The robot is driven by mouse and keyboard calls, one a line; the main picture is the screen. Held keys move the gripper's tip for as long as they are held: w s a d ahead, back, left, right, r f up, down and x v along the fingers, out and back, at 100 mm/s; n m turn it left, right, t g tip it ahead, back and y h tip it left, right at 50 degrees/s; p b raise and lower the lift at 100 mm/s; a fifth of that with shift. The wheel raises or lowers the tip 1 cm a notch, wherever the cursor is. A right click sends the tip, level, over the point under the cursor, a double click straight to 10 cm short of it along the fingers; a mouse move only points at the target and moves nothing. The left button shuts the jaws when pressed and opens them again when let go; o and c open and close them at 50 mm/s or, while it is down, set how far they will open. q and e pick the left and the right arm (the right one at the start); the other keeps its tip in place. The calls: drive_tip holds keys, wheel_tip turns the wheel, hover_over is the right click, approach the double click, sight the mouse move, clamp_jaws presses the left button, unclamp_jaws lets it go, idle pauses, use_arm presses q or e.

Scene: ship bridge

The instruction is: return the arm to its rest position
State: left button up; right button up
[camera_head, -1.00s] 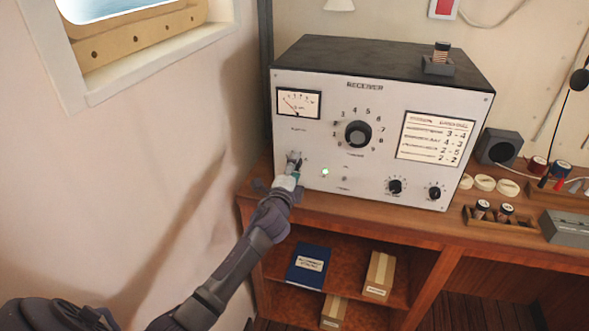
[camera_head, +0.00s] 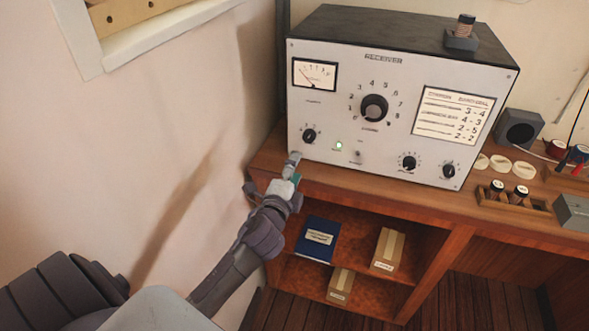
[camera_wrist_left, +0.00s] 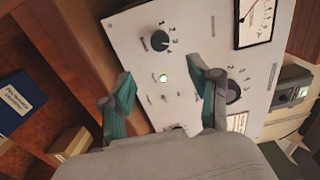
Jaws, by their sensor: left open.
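My left gripper (camera_head: 292,168) is in front of the lower left of the receiver's face, just below the lower left knob (camera_head: 309,136). In the left wrist view its two fingers (camera_wrist_left: 168,100) are apart with nothing between them. The receiver (camera_head: 345,125) stands on the wooden desk, and its green lamp (camera_head: 339,145) is lit. The lower left knob also shows clear of the fingers in the left wrist view (camera_wrist_left: 159,41). My left arm reaches in from the lower left. My right gripper is not in view.
The wall (camera_head: 170,150) is close on the left. A wooden holder (camera_head: 515,203) with two dark cylinders stands at right.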

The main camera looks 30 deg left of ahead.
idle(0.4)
use_arm(q)
drive_tip(key=s+d+f+n+g+h, duration=0.1)
drive_tip(key=s+f+n+g, duration=0.2)
drive_tip(key=f, duration=0.9)
drive_tip(key=s+d+f+g+h, duration=0.15)
drive_tip(key=s+f, duration=0.35)
drive_tip(key=f, duration=0.7)
drive_tip(key=s+d+f+n+g, duration=0.15)
drive_tip(key=s+f+g, duration=0.25)
drive_tip(key=f, duration=0.8)
drive_tip(key=s+d+f+n+g, duration=0.2)
drive_tip(key=s+f, duration=0.5)
drive_tip(key=s, duration=0.4)
drive_tip(key=s+d+f+n+g+h, duration=0.1)
drive_tip(key=s+f+n+g, duration=0.2)
drive_tip(key=s+f, duration=0.4)
drive_tip(key=s+d+f+n+g+h, duration=0.1)
drive_tip(key=s+f, duration=0.6)
drive_tip(key=s, duration=1)
drive_tip(key=shift+s+d+n+g, duration=0.15)
drive_tip(key=shift+d+n+g, duration=0.65)
drive_tip(key=shift+n+g, duration=0.2)
